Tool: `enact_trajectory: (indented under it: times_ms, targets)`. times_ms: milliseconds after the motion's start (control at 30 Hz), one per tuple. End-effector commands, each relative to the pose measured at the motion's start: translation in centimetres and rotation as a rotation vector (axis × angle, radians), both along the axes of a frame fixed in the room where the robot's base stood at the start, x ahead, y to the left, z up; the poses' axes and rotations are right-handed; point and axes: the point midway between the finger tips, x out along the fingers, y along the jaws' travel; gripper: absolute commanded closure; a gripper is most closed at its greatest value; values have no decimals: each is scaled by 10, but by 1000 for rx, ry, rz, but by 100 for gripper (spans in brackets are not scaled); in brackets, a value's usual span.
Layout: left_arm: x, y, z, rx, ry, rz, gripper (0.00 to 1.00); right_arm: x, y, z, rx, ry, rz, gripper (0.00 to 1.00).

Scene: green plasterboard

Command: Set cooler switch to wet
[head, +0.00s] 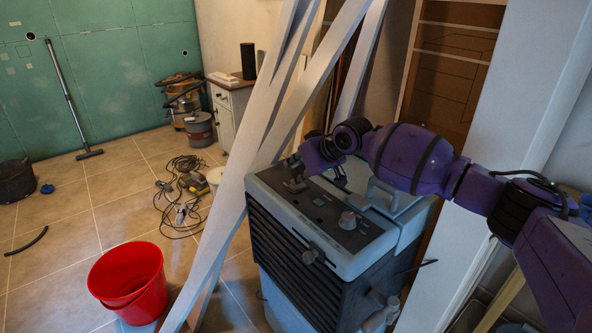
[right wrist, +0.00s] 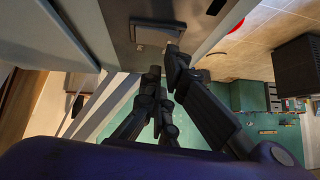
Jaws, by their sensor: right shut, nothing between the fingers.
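The cooler (head: 270,225) is a grey-blue box with dark louvres, standing on the floor right of centre in the head view. Its dark top panel (head: 325,215) carries a grey switch (head: 295,186) near the far left corner, a round knob (head: 347,220) and small markings. My purple right arm reaches over it from the right. My right gripper (head: 298,170) is shut and empty, with its tips close to the switch. In the right wrist view the dark fingers (right wrist: 172,62) lie just by the square switch plate (right wrist: 157,34). I cannot tell whether they touch, nor read the switch's setting.
White slanted beams (head: 262,135) stand close along the cooler's left side. A handle (head: 384,192) rises behind the panel. A red bucket (head: 128,282) and tangled cables (head: 182,210) lie on the tiled floor at left.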

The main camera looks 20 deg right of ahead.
Motion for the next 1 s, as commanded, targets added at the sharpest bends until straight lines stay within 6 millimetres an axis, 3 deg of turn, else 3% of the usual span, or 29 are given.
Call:
enact_trajectory:
  times_ms: [100,1000]
  targets:
    - [7,0,12,-1,-15,2,100,-2,5,-2,3,1,1,100]
    - [-2,0,4,0,1,2,100,4,-12,-3,1,0,1,100]
